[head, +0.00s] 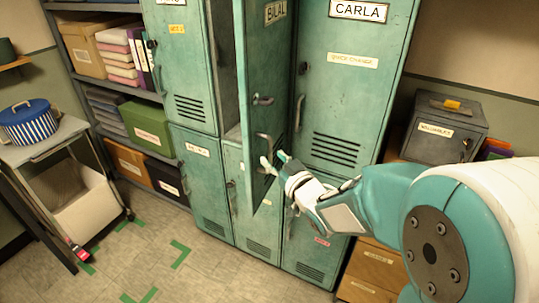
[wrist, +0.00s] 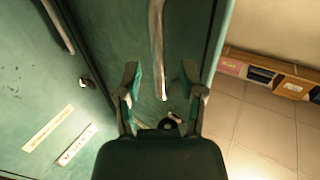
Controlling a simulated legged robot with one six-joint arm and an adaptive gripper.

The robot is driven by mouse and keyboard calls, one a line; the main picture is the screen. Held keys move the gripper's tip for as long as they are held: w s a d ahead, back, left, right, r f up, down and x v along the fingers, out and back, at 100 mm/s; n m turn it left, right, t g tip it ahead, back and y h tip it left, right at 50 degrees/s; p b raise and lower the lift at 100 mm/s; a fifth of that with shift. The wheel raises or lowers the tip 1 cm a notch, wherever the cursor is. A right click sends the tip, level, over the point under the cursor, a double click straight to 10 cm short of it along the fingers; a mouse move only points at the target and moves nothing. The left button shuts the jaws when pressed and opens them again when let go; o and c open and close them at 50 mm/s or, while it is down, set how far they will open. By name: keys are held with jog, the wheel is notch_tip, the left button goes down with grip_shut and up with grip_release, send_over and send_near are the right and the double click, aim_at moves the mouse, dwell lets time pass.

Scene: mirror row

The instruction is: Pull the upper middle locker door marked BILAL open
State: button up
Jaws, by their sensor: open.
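The green upper middle door marked BILAL (head: 268,60) stands swung out from the locker row, with a dark opening (head: 228,60) showing to its left. It also shows in the wrist view (wrist: 185,25). Its metal handle (head: 264,140) hangs low on the door face.
The CARLA door (head: 345,80) to the right and the left upper door (head: 185,80) are shut. A grey box (head: 440,130) stands at right. A cart (head: 50,140) with a striped pot (head: 30,122) stands at left. The floor (head: 150,250) with green tape marks is clear.

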jog(key=v, duration=0.5)
dwell(0.3)
jog(key=s+d+r+m+g+h, duration=0.2)
jog(key=s+d+m+g+h, duration=0.2)
jog(key=s+d+h, duration=0.45)
jog(key=s+d+f+m+g, duration=0.1)
jog(key=s+g, duration=0.5)
jog(key=s, duration=0.8)
jog(key=shift+m, duration=0.4)
